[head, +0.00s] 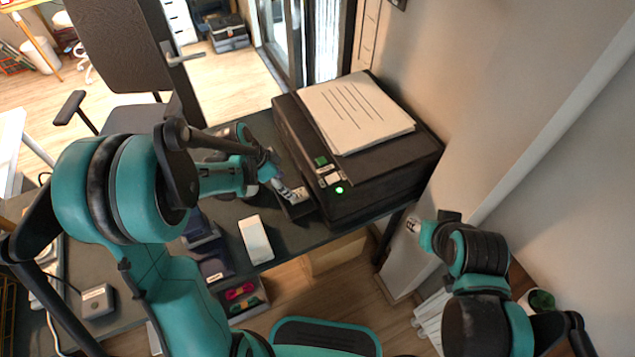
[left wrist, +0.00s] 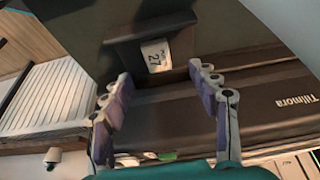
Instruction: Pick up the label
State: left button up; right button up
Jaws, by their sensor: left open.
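The label is a small white piece printed "27" (left wrist: 156,55). In the left wrist view it lies on a dark tray (left wrist: 122,52) that juts from the black printer (left wrist: 265,105). My left gripper (left wrist: 165,110) is open and empty, its two fingers spread with the label beyond and between their tips. In the head view the left gripper (head: 290,192) is at the printer's front left, over the tray; its fingers partly hide the label there. My right gripper (head: 414,227) is right of the printer, below its top; its jaws are too small to make out.
Printed paper (head: 355,108) lies on the printer (head: 375,180), which shows a green light. A white box-like item (head: 256,240) lies on the dark table near its front edge. Dark containers stand left of it. A wall rises close on the right.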

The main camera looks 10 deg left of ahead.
aim_at(300, 194)
pick_arm(q)
jog(key=b+x, duration=0.1)
jog(key=x, duration=0.1)
jog(key=shift+d+f, duration=0.25)
jog(key=shift+f, duration=0.05)
jog(key=b+x, duration=0.1)
jog(key=x, duration=0.1)
jog(key=b+x, duration=0.1)
jog(key=x, duration=0.1)
jog(key=shift+w+d+f, duration=0.2)
jog(key=shift+w+d, duration=0.1)
jog(key=shift+d, duration=0.2)
jog(key=shift+r, duration=0.1)
jog(key=c, duration=0.9)
